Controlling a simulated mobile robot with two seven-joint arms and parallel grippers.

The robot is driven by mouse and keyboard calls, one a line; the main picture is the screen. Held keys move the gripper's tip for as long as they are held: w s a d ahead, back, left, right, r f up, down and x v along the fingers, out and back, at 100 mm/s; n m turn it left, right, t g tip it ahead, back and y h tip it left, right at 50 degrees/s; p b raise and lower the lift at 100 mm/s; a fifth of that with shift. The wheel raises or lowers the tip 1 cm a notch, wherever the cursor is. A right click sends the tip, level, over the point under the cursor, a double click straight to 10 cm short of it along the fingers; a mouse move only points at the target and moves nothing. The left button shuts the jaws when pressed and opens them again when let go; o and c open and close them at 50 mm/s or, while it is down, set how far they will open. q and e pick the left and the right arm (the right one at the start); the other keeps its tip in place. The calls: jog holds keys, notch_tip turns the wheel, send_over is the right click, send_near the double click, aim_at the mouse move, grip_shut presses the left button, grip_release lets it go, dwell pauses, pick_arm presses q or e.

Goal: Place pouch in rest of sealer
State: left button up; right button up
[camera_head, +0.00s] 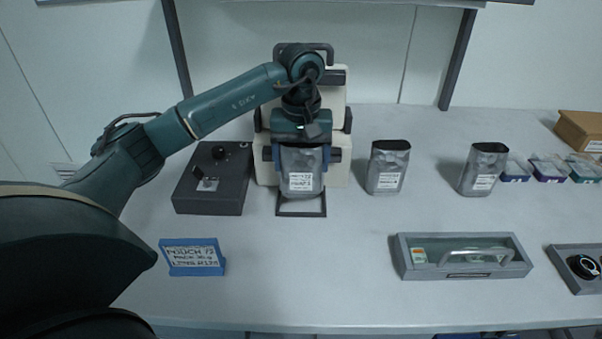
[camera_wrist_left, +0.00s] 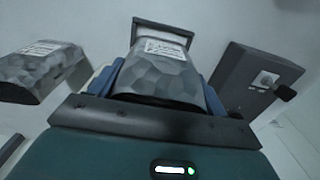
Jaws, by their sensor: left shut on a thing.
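A silver pouch (camera_head: 300,172) with a white label is held upright between the blue fingers of my left gripper (camera_head: 301,155). It also shows in the left wrist view (camera_wrist_left: 160,75), between the two blue fingers. The sealer (camera_head: 340,168) is a cream and dark machine behind the gripper, largely hidden by my arm. Its rest (camera_head: 302,213), a dark frame, sticks out at the front, just below the pouch's lower end. I cannot tell whether the pouch touches the rest. My right gripper is not in view.
Two more silver pouches stand to the right, one near (camera_head: 387,167) and one farther (camera_head: 482,169). A dark control box (camera_head: 213,180) is left of the sealer. A blue label stand (camera_head: 192,257), a grey tray (camera_head: 407,260) and small coloured boxes (camera_head: 549,168) are also on the table.

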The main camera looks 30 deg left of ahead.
aim_at(301, 174)
pick_arm(q)
notch_tip(301, 174, down, 4)
jog(key=shift+r, duration=0.1)
jog(key=shift+f, duration=0.25)
jog(key=o, duration=1.5)
jog(key=shift+r, duration=0.2)
notch_tip(301, 174, up, 12)
